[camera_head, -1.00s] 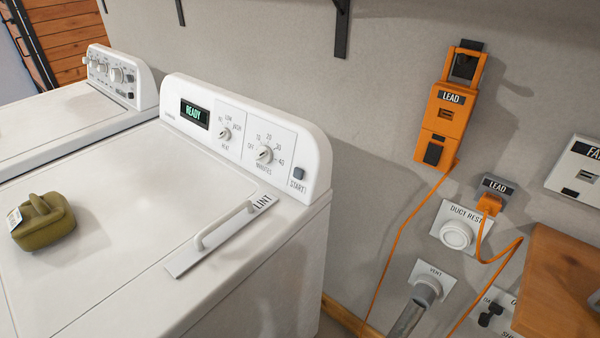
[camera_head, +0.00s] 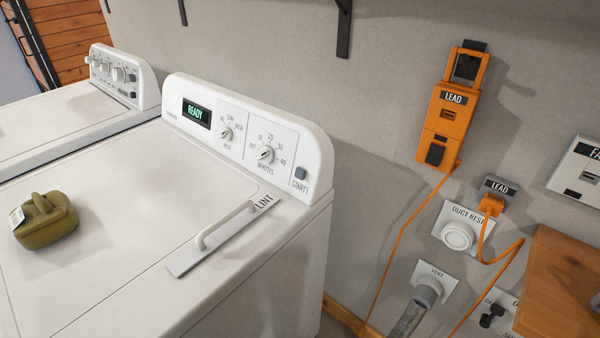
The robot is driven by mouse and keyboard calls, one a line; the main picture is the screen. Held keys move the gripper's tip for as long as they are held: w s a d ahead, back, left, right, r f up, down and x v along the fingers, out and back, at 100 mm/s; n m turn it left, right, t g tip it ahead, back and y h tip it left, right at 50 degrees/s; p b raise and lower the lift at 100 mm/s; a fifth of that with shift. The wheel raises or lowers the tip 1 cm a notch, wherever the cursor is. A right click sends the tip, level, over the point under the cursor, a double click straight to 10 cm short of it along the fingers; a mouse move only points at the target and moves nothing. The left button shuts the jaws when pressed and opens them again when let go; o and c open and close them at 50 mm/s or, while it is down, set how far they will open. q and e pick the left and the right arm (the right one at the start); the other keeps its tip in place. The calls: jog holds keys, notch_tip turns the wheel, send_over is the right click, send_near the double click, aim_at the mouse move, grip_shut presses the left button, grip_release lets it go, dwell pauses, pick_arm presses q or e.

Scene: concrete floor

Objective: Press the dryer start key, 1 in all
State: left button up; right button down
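The dryer (camera_head: 120,225) is white and stands at left centre with its control panel along the back. The panel display (camera_head: 196,114) reads READY in green. A heat knob (camera_head: 226,133) and a minutes knob (camera_head: 266,154) sit between the display and the key. Neither of my grippers is in view, and nothing covers the key.
An olive-green handled object (camera_head: 46,222) sits on the dryer top. The lint handle (camera_head: 226,226) stands up near its right edge. On the wall are an orange LEAD box (camera_head: 447,122) with a cord, a duct reset knob (camera_head: 458,236) and a vent pipe (camera_head: 415,308). A wooden surface (camera_head: 560,285) is at lower right.

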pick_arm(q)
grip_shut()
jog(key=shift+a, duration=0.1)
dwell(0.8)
